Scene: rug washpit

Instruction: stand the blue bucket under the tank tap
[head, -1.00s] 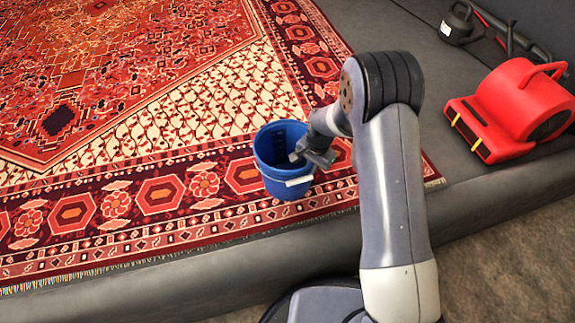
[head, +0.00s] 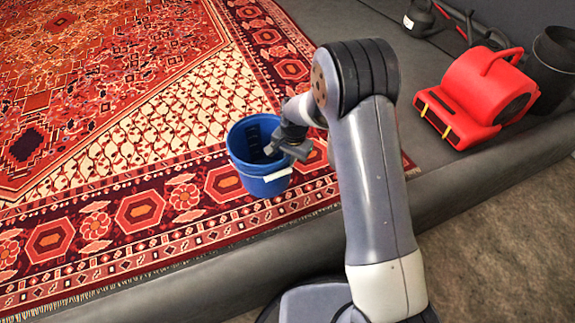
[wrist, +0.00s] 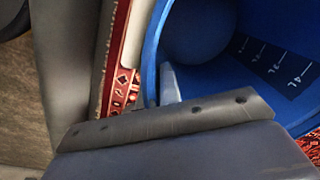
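The blue bucket (head: 243,172) is upright over the patterned rug in the head view, near the rug's front border. It is open at the top, with a pale grip on its front. My gripper (head: 277,150) is at its right rim and appears shut on the bucket wall. In the wrist view the rim of the bucket (wrist: 153,50) runs down to my gripper (wrist: 160,95), with a fingertip inside the wall. Whether the bucket clears the rug is hard to tell. The tank and its tap are not in view.
The rug (head: 130,100) covers most of a raised grey platform (head: 180,270). A red blower (head: 480,95) stands on its right part, with a black container (head: 553,65) beside it and a dark tool (head: 420,18) behind. Brown floor (head: 500,240) lies at the lower right.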

